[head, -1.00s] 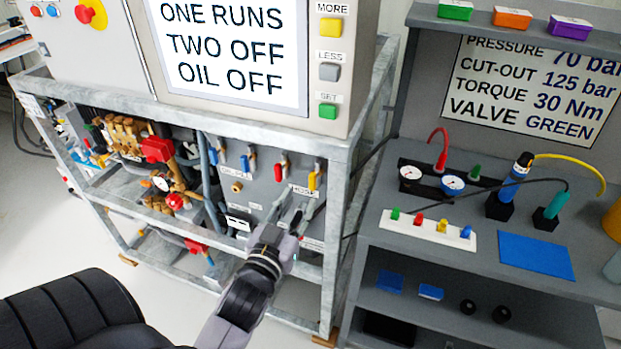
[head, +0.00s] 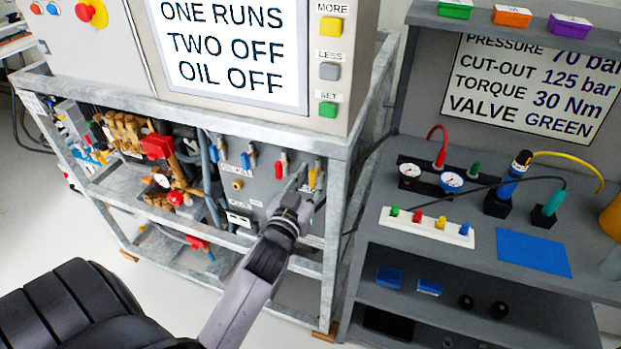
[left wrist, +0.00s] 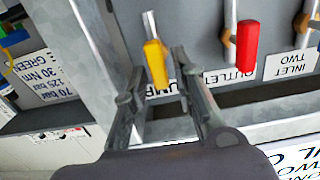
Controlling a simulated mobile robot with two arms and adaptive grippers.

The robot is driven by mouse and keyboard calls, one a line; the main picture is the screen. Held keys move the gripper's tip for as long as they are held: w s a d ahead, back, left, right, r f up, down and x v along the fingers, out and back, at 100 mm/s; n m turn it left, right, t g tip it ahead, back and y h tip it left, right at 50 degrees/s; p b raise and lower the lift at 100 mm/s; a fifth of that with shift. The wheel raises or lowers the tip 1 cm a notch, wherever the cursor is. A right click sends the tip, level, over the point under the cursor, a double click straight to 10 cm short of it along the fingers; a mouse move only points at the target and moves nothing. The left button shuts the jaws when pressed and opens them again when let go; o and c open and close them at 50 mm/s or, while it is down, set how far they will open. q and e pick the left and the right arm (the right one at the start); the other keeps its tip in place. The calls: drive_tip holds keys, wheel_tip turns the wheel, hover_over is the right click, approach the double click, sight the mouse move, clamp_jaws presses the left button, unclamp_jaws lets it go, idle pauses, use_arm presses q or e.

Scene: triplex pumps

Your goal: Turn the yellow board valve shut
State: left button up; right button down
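The yellow board valve (head: 312,178) is on the grey valve board, at the right end of its row of levers. In the left wrist view its yellow handle (left wrist: 156,63) lies between my two fingers, with grey metal at its far end. My left gripper (head: 307,178) is at the valve; in the left wrist view the gripper (left wrist: 160,66) is open, with one finger either side of the handle. A gap shows on the left side of the handle; contact on the right is unclear. My right gripper is not in view.
A red lever (left wrist: 247,45) stands beside the yellow one on the board. Blue levers (head: 245,161) are further left. The frame's metal post (head: 335,235) is close on the right. A bench (head: 400,245) with gauges and hoses stands further right.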

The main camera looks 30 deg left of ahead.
use_arm(q)
clamp_jaws()
idle(0.4)
drive_tip(key=shift+r+m+p, duration=0.1)
drive_tip(key=shift+m+p, duration=0.35)
drive_tip(key=shift+m, duration=0.25)
drive_tip(key=shift+d+m+p, duration=0.15)
drive_tip(key=shift+m+p, duration=0.5)
drive_tip(key=shift+m, duration=0.45)
drive_tip(key=m, duration=0.1)
drive_tip(key=m+p, duration=0.1)
drive_tip(key=m, duration=0.2)
drive_tip(key=shift+w+d+m+p, duration=0.1)
drive_tip(key=shift+d+m+p, duration=0.15)
drive_tip(key=shift+m+p, duration=0.05)
drive_tip(key=m, duration=0.5)
drive_tip(key=f+m+p, duration=0.1)
drive_tip(key=m, duration=0.3)
drive_tip(key=shift+d+f+m, duration=0.2)
drive_tip(key=shift+m, duration=0.2)
